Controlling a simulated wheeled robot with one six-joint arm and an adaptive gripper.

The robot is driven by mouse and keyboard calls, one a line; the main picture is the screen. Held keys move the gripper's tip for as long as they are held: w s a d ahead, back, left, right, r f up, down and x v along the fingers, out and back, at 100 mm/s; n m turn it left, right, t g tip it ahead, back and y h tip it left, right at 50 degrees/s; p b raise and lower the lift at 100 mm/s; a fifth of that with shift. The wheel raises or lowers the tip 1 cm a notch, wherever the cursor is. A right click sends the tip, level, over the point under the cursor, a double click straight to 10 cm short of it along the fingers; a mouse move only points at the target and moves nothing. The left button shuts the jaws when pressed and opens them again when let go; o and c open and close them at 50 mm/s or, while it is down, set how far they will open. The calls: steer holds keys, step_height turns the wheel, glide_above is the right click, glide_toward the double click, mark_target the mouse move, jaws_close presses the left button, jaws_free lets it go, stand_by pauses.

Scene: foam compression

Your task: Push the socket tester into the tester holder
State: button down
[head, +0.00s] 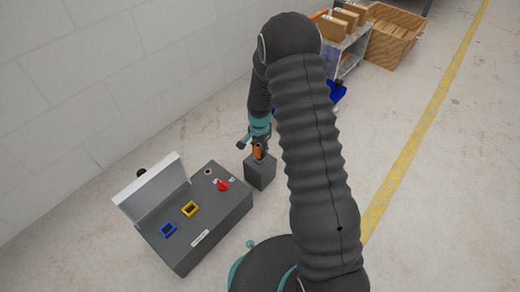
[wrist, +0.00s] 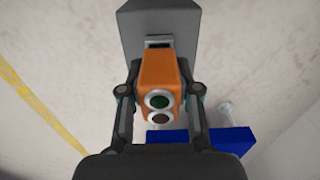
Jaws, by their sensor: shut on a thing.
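The socket tester (wrist: 160,72) is an orange block with a green and a dark round face at its near end. My gripper (wrist: 158,85) is shut on it, with one finger on each side. The tester holder (wrist: 160,16) is a dark grey block with a slot (wrist: 158,42) just beyond the tester's far end. In the head view the orange tester (head: 258,152) shows upright in my gripper (head: 259,146), at the top of the grey holder (head: 260,173) on the floor. I cannot tell whether its lower end is in the slot.
A grey control box (head: 215,222) with a raised lid, a red knob (head: 222,185), and yellow (head: 190,209) and blue (head: 168,229) frames stands left of the holder. A blue object (wrist: 228,139) lies below the tester in the wrist view. Wooden crates (head: 396,22) stand far back.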

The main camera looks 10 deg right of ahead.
steer(key=shift+f+b, duration=0.6)
steer(key=shift+f, duration=0.25)
stand_by(0.5)
steer(key=c, duration=0.7)
jaws_free()
steer(key=shift+c, duration=0.2)
steer(key=shift+r, duration=0.15)
steer(key=shift+r+p, duration=1.7)
steer(key=shift+r, duration=1.2)
step_height(320, 180, up, 12)
